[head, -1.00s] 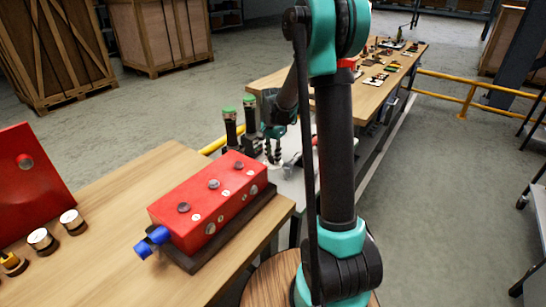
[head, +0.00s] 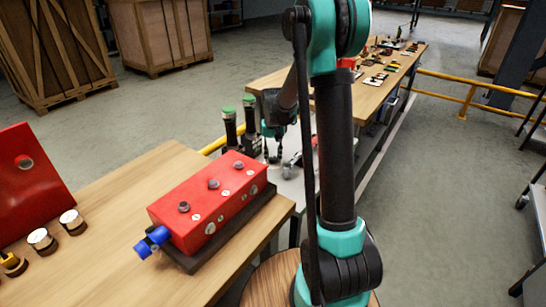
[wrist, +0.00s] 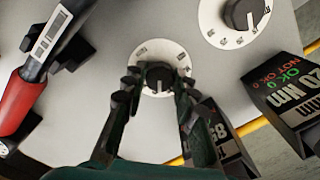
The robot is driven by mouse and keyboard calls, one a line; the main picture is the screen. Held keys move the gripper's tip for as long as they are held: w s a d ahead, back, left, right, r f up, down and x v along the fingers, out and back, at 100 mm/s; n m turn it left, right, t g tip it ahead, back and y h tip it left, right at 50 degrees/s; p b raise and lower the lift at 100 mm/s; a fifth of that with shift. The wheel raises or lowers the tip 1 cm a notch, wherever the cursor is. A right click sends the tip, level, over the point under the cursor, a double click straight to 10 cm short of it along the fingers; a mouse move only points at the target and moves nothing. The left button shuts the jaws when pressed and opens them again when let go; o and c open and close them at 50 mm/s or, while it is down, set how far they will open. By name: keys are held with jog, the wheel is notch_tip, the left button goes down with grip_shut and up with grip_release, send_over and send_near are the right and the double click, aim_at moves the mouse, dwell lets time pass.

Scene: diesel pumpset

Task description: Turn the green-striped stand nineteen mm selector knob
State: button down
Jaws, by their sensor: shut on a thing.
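A black selector knob (wrist: 157,78) sits in the middle of a round white dial (wrist: 152,50) on a grey panel, in the wrist view. My gripper (wrist: 158,82) is shut on this knob, with one dark finger on each side of it. The fingers hide part of the dial's lower half. I cannot make out the dial's markings, nor a green stripe here. In the head view my gripper (head: 274,155) is low over the grey stand top, beside two black posts with green tops (head: 229,114); the knob is too small to tell there.
A second knob on a white dial (wrist: 243,14) lies at upper right in the wrist view. A black block with a lit "OK / NOT OK" face (wrist: 290,90) stands at right. A red-handled tool (wrist: 20,100) lies left. A red engine block (head: 212,198) is on the near bench.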

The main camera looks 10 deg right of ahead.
aim_at(274, 158)
jog(key=n, duration=0.5)
jog(key=shift+n, duration=0.3)
jog(key=n, duration=0.5)
jog(key=shift+d+n, duration=0.1)
jog(key=shift+n, duration=0.2)
jog(key=c, duration=1.2)
grip_release()
notch_tip(274, 158, up, 12)
